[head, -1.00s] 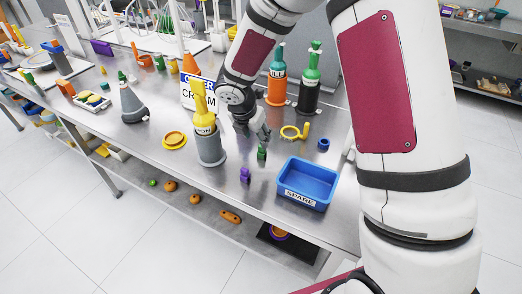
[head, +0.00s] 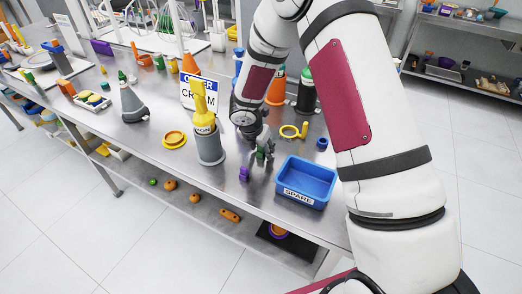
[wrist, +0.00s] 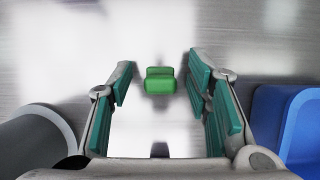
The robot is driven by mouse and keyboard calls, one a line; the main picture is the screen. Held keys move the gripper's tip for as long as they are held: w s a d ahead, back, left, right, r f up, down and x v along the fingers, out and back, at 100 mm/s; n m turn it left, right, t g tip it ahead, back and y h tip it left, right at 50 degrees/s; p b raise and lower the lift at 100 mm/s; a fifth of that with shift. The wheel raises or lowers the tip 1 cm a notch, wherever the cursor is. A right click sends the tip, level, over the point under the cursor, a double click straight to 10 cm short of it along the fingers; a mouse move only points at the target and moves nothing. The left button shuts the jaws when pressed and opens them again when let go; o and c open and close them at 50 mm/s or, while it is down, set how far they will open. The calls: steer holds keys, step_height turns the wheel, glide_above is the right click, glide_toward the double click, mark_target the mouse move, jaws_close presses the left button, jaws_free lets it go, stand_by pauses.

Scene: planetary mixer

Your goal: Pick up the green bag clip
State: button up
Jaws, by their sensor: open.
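The green bag clip (wrist: 160,80) stands on the steel table. In the wrist view it shows between and just beyond the fingertips of my gripper (wrist: 160,88), with a gap on both sides. My gripper is open and empty, its green pads facing each other. In the head view my gripper (head: 264,152) points down over the clip's spot. The clip (head: 260,157) is largely hidden there by the fingers.
A blue SPARE bin (head: 305,182) stands close on the right. A grey container with a yellow bottle (head: 209,148) stands close on the left. A purple clip (head: 244,174) is nearer the front edge. A yellow ring (head: 290,132) lies behind.

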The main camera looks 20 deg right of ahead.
steer(key=c, duration=0.8)
steer(key=shift+c, duration=0.2)
steer(key=shift+r, duration=0.15)
